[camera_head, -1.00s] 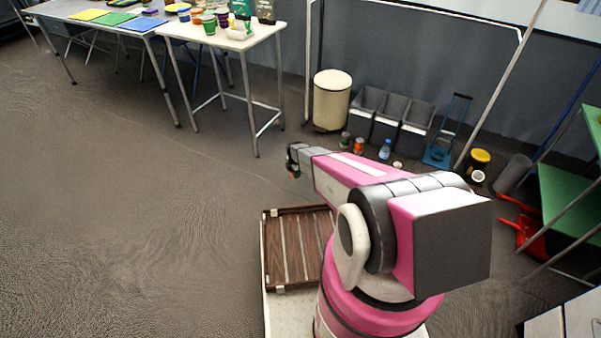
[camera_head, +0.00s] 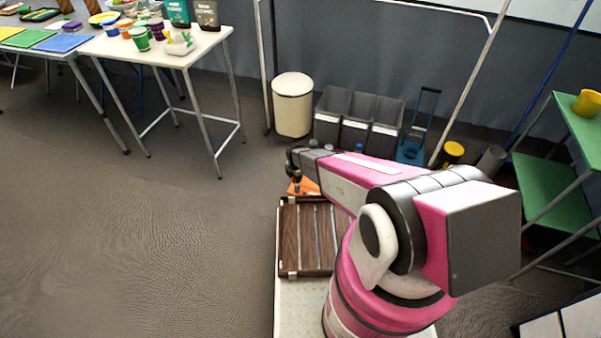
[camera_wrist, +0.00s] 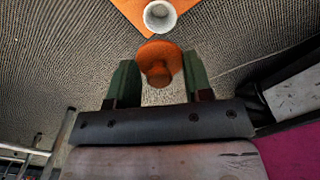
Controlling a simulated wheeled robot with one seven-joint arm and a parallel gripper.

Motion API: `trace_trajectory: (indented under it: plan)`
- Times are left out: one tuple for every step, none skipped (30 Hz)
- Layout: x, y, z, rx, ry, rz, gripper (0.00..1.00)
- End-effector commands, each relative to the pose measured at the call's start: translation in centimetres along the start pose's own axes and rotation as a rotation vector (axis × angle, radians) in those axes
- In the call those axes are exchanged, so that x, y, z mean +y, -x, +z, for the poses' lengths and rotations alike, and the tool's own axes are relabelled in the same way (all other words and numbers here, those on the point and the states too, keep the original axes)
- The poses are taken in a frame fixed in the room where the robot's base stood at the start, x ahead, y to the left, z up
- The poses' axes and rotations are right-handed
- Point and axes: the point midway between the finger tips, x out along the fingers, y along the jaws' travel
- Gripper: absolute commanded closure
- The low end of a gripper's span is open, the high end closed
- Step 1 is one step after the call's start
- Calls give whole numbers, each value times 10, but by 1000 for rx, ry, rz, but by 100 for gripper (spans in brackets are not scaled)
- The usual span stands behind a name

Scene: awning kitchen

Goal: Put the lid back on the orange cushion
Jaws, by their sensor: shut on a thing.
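The orange cushion (camera_head: 306,187) lies flat on the floor just beyond my slatted deck, partly hidden by my arm; its corner also shows at the top of the wrist view (camera_wrist: 133,8). A small white round container (camera_wrist: 160,16) with an open top stands on it. My gripper (camera_head: 294,184) hangs over the cushion's near side in the head view. In the wrist view my gripper (camera_wrist: 160,72) has its two green fingers on either side of an orange round lid (camera_wrist: 160,52) with a knob, and holds it. The lid is apart from the container in the picture.
A cream bin (camera_head: 292,106) and grey open bins (camera_head: 358,118) stand by the back wall. A white table (camera_head: 150,50) with cups is at upper left, and a green shelf (camera_head: 548,190) at right. The floor at left is clear.

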Motion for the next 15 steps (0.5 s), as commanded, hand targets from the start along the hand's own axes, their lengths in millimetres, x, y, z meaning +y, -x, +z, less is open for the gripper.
trace_trajectory:
  plan:
    - [-1, 0, -4, 0, 6, 0, 75]
    - [-1, 0, -5, 0, 8, 0, 75]
    - [-1, 0, -6, 0, 10, 1, 75]
    - [-1, -1, -6, 0, 11, 1, 75]
    - [-1, -1, -6, 0, 11, 1, 75]
    - [-1, -2, -6, 0, 11, 1, 75]
    - [-1, -4, -6, 0, 11, 1, 75]
    - [0, -5, -6, 0, 11, 1, 75]
    - [0, -7, -6, 0, 11, 1, 75]
    - [0, -8, -6, 0, 11, 1, 75]
    - [0, -10, -5, 0, 11, 1, 75]
    - [0, -12, -5, 0, 10, 1, 75]
    - [0, -15, -5, 0, 10, 1, 75]
    - [0, -17, -5, 0, 10, 1, 75]
    - [0, -20, -5, 0, 10, 0, 75]
